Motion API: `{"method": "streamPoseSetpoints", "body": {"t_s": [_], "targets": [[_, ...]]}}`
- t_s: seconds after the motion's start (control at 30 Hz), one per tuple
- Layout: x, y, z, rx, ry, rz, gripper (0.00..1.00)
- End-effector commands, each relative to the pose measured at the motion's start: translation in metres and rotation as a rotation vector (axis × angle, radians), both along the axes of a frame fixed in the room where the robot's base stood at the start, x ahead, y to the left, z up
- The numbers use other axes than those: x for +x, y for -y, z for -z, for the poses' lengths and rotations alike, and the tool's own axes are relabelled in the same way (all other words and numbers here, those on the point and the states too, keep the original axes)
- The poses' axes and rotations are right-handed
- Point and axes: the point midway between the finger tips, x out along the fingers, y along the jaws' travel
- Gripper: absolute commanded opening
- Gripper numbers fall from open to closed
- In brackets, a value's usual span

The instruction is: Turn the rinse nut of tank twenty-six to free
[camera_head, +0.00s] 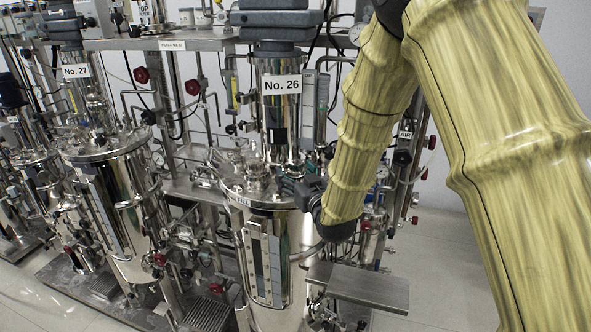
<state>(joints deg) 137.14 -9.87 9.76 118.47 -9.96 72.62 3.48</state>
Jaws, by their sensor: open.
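Tank twenty-six (232,240) is a shiny steel vessel in the middle, with a column above it labelled "No. 26" (282,84). Its lid (240,187) carries several small steel fittings and clamps. My arm reaches down from the upper right, and my dark gripper (290,186) is at the right side of this lid, close to the column's foot. The gripper is open; its fingers are small and partly lost among dark fittings. I cannot pick out the rinse nut for sure, nor tell whether the gripper touches anything.
Tank No. 27 (110,165) stands to the left with its own column. Pipes, gauges and red knobs (193,87) crowd behind. A flat metal plate (358,287) juts out below my gripper. Open floor (440,265) lies at the right.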

Motion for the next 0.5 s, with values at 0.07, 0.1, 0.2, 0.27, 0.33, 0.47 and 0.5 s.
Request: {"method": "streamPoseSetpoints", "body": {"t_s": [0.07,0.1,0.2,0.27,0.33,0.47,0.5], "targets": [[0.0028,-0.0013,-0.0001,0.000,-0.001,0.000,0.74],[0.0037,-0.0016,0.0001,0.000,-0.001,0.000,0.74],[0.0045,-0.0019,0.0006,0.000,-0.001,0.000,0.74],[0.0044,-0.0018,0.0008,0.000,-0.001,0.000,0.74],[0.0044,-0.0017,0.0007,0.000,-0.001,0.000,0.74],[0.0042,-0.0016,0.0007,0.000,-0.001,0.000,0.57],[0.0043,-0.0015,0.0007,0.000,-0.001,0.000,0.50]]}}
